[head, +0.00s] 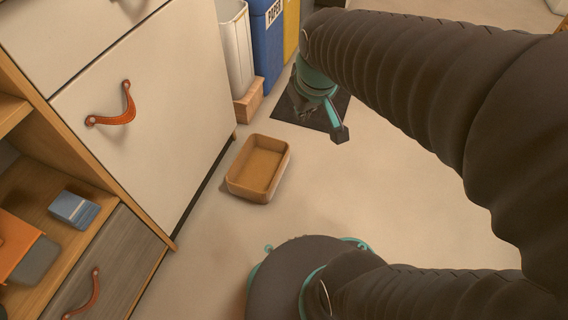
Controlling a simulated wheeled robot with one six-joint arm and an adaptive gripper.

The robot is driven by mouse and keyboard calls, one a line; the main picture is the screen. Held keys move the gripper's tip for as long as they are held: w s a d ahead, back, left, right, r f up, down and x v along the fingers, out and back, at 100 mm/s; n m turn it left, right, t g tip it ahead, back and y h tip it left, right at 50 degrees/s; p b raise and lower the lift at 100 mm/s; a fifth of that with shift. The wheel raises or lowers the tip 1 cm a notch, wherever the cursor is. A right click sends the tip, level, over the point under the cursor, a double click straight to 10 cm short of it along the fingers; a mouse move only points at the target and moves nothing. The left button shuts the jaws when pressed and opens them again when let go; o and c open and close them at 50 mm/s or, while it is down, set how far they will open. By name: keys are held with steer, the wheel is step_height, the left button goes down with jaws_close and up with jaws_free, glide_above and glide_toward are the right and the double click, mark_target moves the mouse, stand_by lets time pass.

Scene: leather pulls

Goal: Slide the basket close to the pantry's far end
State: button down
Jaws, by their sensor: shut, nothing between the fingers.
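A shallow tan basket (232,187) with rounded corners sits on the floor, empty, just right of the cabinet's lower edge. The pantry appears to be the white-fronted cabinet (165,85) on the left, with a leather pull on its panel. My gripper (340,134) is shut and empty. It is above and to the right of the basket, in front of a dark mat, and apart from the basket. The arm hides part of the mat.
A small tan box (248,101) stands below a white bin (236,45) beyond the basket. Blue (267,45) and yellow (291,25) bins stand behind. The dark mat (290,107) lies on the floor. Open shelves are at left. Floor between basket and box looks clear.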

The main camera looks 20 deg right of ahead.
steer(key=w+d+f+n+g+p, duration=0.1)
steer(key=w+f+n, duration=0.2)
steer(key=w+f, duration=0.5)
steer(key=w+d+f+n+g, duration=0.1)
steer(key=w+d+f+n, duration=0.1)
steer(key=w+f, duration=0.65)
steer(key=f+n, duration=0.1)
steer(key=f, duration=1)
steer(key=w+d+f+n+g, duration=0.1)
steer(key=f+n, duration=0.1)
steer(key=f, duration=1)
steer(key=d+f+n+g, duration=0.1)
steer(key=f, duration=1)
steer(key=shift+w+d+f+n, duration=0.2)
steer(key=shift+w+f+n, duration=0.1)
steer(key=shift+f, duration=0.1)
steer(key=a, duration=0.1)
steer(key=w+a, duration=0.1)
steer(key=shift+w+a+f, duration=0.2)
steer(key=shift+a, duration=0.1)
steer(key=shift+w+a, duration=0.3)
steer(key=shift+a, duration=0.2)
